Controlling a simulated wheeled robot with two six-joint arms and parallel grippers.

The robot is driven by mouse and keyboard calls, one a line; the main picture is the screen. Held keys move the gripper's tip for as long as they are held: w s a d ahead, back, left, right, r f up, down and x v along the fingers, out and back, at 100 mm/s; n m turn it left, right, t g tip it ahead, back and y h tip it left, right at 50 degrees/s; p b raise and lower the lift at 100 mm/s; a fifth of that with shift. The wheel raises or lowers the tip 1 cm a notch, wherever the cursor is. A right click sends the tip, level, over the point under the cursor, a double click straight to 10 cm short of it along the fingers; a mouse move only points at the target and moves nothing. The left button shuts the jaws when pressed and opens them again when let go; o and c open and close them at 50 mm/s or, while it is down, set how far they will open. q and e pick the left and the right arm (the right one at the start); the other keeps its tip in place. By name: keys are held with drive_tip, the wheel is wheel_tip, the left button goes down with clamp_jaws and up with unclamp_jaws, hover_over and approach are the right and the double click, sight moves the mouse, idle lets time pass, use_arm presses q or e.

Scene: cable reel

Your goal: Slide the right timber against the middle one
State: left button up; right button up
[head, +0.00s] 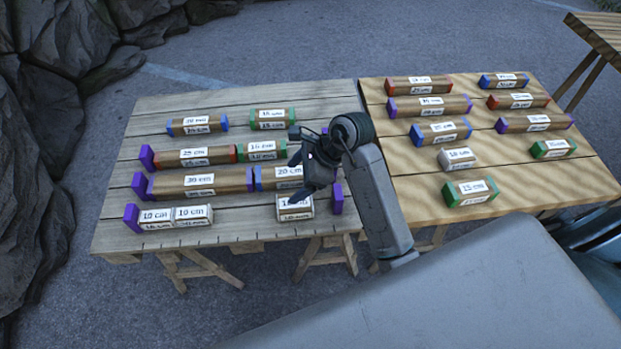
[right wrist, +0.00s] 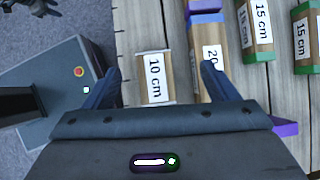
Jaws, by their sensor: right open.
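The right timber (head: 295,207), a short white-wrapped block marked 10 cm, lies at the front of the left table. The middle timber (head: 192,214) and the left timber (head: 155,217), both marked 10 cm, lie end to end by a purple stop (head: 131,218). A wide gap separates the middle and right timbers. My right gripper (head: 308,160) is open above the right timber. In the right wrist view, the right timber (right wrist: 154,77) shows between the spread fingers; I cannot tell whether they touch it. A dark shape at that view's top left may be my left gripper (right wrist: 38,5).
A 30 cm timber (head: 200,184) and a 20 cm timber (head: 280,176) lie just behind the front row. Another purple stop (head: 337,198) stands to the right. The second table (head: 400,170) holds several spare timbers. The board between the middle and right timbers is bare.

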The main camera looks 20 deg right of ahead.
sight(295, 207)
drive_tip(key=d+h, duration=0.1)
drive_tip(key=s+d+f+g+h, duration=0.1)
drive_tip(key=d, duration=0.1)
drive_tip(key=shift+s+g, duration=0.1)
drive_tip(key=shift+g, duration=0.2)
use_arm(q)
drive_tip(key=shift+s+f, duration=0.45)
drive_tip(key=shift+f, duration=0.25)
use_arm(e)
drive_tip(key=shift+a, duration=0.1)
drive_tip(key=x, duration=0.9)
drive_tip(key=shift+f, duration=0.25)
use_arm(q)
drive_tip(key=shift+s+f, duration=0.4)
use_arm(e)
drive_tip(key=shift+a+f, duration=0.3)
drive_tip(key=shift+f, duration=0.3)
drive_tip(key=shift+c, duration=0.2)
use_arm(q)
drive_tip(key=shift+w+a+r, duration=0.1)
drive_tip(key=shift+w, duration=0.05)
use_arm(e)
drive_tip(key=c, duration=1.1)
